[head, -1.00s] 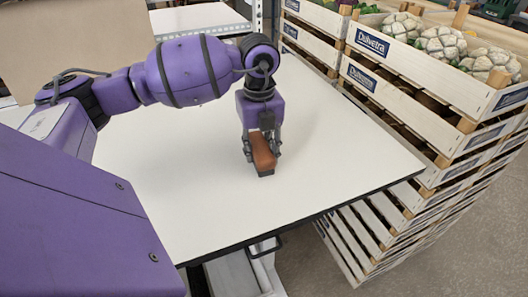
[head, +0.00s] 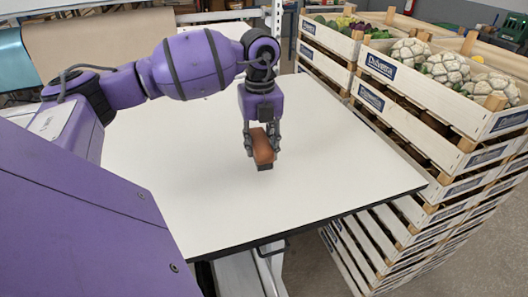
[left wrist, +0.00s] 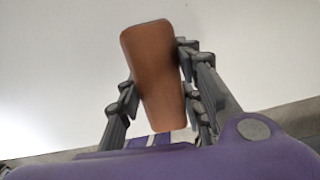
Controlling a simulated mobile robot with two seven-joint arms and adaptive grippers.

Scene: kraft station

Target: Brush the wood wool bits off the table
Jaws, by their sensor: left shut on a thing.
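My left gripper (head: 262,140) is shut on a brown wooden-backed brush (head: 263,147) over the white table (head: 330,150). The brush has a dark underside, and I cannot tell whether it touches the tabletop. In the left wrist view the brush (left wrist: 153,70) sits between the two fingers of the left gripper (left wrist: 160,95), its brown back toward the camera. No wood wool bits can be made out on the visible tabletop; part of it is hidden behind my left arm. My right gripper is not in view.
Stacked wooden crates (head: 440,110) stand close along the table's right side, the top ones holding cauliflowers (head: 446,68) and other vegetables. A roll of brown paper (head: 95,45) is at the back left. The tabletop right of the brush is clear.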

